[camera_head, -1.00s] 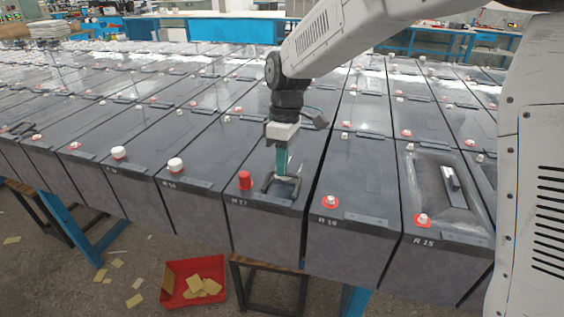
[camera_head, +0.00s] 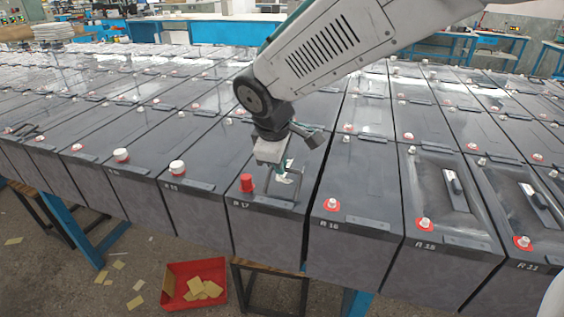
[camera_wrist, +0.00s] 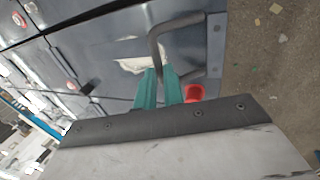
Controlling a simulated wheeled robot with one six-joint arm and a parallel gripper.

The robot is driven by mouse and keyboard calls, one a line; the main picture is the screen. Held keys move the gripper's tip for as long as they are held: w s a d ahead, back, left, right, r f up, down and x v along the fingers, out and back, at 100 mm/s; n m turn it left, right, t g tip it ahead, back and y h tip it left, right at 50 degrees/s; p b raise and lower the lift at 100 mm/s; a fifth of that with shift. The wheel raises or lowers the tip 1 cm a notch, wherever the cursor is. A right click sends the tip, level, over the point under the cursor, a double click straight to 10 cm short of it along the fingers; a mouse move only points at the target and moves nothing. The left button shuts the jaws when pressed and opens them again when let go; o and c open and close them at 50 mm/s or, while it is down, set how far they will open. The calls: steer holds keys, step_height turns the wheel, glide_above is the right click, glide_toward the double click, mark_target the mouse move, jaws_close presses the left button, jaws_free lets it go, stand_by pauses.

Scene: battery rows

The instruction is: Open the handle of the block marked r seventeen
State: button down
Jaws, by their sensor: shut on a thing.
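The block marked R 17 (camera_head: 262,212) is a dark grey battery in the front row, with its label on the front edge. Its grey bar handle (camera_head: 297,187) stands raised off the lid, and it also shows in the wrist view (camera_wrist: 153,44) as a bent bar running between the fingers. My gripper (camera_head: 284,174) is tilted over this lid with its teal fingers shut on the handle; the fingertips (camera_wrist: 160,72) show in the wrist view. A pale patch (camera_wrist: 130,64) lies on the lid beside the handle. The exact grip contact is partly hidden.
A red cap (camera_head: 247,183) stands on the same lid, close left of my gripper. Block R 16 (camera_head: 352,225) is on the right, with a red-ringed terminal (camera_head: 332,204). A red bin (camera_head: 194,283) sits on the floor below. Battery rows fill the space behind.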

steer(key=t, duration=0.1)
steer(key=s, duration=0.1)
steer(key=s+t, duration=0.1)
steer(key=shift+a+r+t+h, duration=0.3)
steer(key=shift+a+r+h, duration=0.05)
steer(key=shift+r+h, duration=0.05)
steer(key=t, duration=0.1)
steer(key=s+t+h, duration=0.1)
steer(key=shift+s+a+t, duration=0.3)
steer(key=s+t, duration=0.1)
steer(key=t, duration=0.1)
steer(key=s+a+t+h, duration=0.1)
steer(key=shift+s+f+t, duration=0.15)
steer(key=shift+s+t, duration=0.05)
steer(key=shift+t, duration=0.2)
steer(key=shift+s+a+f+t+h, duration=0.1)
steer(key=shift+s+f+t+h, duration=0.15)
steer(key=shift+s+t+h, duration=0.65)
steer(key=shift+w+y, duration=0.25)
steer(key=shift+y, duration=0.05)
steer(key=c, duration=1.5)
jaws_free()
